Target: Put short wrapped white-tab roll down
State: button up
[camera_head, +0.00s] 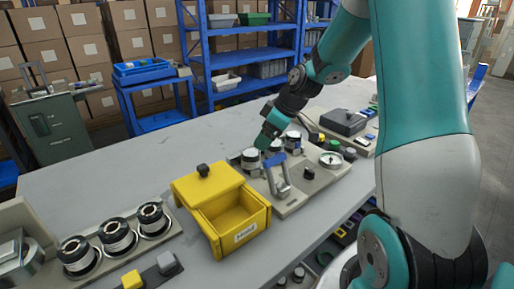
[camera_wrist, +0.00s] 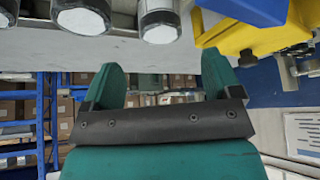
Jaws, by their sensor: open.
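My gripper (camera_head: 264,142) is open, just above and behind a row of rolls on the grey fixture board (camera_head: 318,182). The nearest of these is a white-sided roll (camera_head: 250,159), standing upright; others beside it are partly hidden by my gripper. In the wrist view nothing sits between the two fingers of my gripper (camera_wrist: 160,72). Beyond them, at the top edge, a white-wrapped roll (camera_wrist: 83,17) and another white-wrapped roll (camera_wrist: 160,22) show. I cannot tell which roll is the short white-tab one.
A yellow box (camera_head: 243,237) with a black-knobbed lid stands left of the board. A blue-handled press (camera_head: 277,175) and a round dial (camera_head: 331,159) stand close to the rolls. A tray with several black-cored rolls (camera_head: 117,236) is at the front left. The table's back left is clear.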

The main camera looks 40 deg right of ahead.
jog(key=s+a+r+g, duration=0.1)
jog(key=s+a+r, duration=0.35)
jog(key=a, duration=0.45)
jog(key=s+a+r+g, duration=0.25)
jog(key=s+a, duration=0.35)
jog(key=a, duration=0.4)
jog(key=s+a+r, duration=0.1)
jog(key=s+a, duration=0.2)
jog(key=s, duration=0.4)
jog(key=s+a+g, duration=0.1)
jog(key=s+a, duration=0.3)
jog(key=s, duration=0.3)
jog(key=shift+s+a+r+y, duration=0.15)
jog(key=shift+a+r+y, duration=0.15)
jog(key=shift+r, duration=0.1)
